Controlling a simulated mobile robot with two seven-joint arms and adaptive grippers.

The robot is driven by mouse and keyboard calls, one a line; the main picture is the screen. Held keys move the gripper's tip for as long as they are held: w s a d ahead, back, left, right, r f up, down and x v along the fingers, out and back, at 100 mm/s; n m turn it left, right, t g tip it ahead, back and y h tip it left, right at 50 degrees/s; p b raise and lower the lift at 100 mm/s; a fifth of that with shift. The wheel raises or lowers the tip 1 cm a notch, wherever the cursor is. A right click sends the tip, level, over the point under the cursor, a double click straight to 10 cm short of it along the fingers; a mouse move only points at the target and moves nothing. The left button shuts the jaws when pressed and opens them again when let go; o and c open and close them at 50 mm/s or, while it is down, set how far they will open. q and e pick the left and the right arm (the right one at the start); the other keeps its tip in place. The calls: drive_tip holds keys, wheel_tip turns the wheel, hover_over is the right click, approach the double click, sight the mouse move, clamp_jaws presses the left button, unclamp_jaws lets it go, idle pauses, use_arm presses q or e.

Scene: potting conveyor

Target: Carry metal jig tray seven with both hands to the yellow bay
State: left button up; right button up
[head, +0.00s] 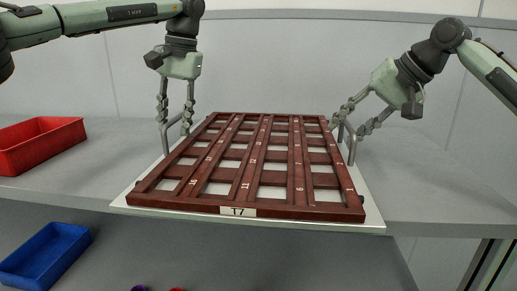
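The jig tray is a white plate (300,220) bearing a red-brown lattice (262,165) with open cells and a label (238,211) reading "T7". It lies on a grey shelf, its front edge reaching past the shelf's front edge. A grey handle (165,138) stands at its left side and another (351,147) at its right. My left gripper (175,124) points down at the left handle, its fingers apart on either side of it. My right gripper (350,124) comes in tilted at the right handle, fingers apart. Contact with the handles is unclear. No yellow bay is in view.
A red bin (40,143) stands on the shelf at the left. A blue bin (46,256) sits lower at the left. Purple (139,288) and red (177,289) items show at the bottom edge. A pale wall stands behind; the shelf right of the tray is clear.

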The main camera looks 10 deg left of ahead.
use_arm(q)
drive_tip(key=shift+f, duration=0.1)
use_arm(e)
drive_tip(key=shift+f, duration=0.1)
use_arm(q)
drive_tip(key=shift+c, duration=0.4)
use_arm(e)
drive_tip(key=shift+c, duration=0.3)
use_arm(q)
clamp_jaws()
use_arm(e)
clamp_jaws()
